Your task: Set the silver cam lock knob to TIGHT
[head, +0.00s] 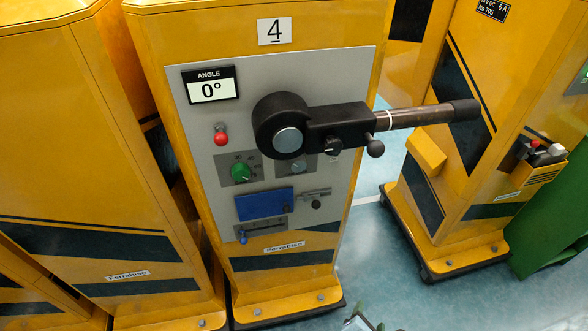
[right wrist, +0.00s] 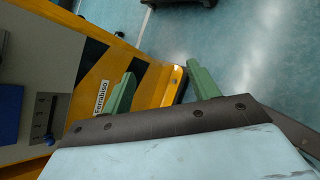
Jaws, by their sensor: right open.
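A small silver-grey knob (head: 299,166) sits on a grey plate on the gate cabinet's front panel, just below the black arm housing (head: 288,125). It looks like the cam lock knob; its markings are too small to read, so I cannot tell its setting. My right gripper (head: 367,322) only just shows at the bottom edge of the head view, low in front of the cabinet and well below the knob. In the right wrist view its two green fingers (right wrist: 162,82) are apart with nothing between them. My left gripper is not in view.
The black arm's bar (head: 420,115) sticks out right, with a small black knob (head: 375,147) below it. Other yellow cabinets stand both sides.

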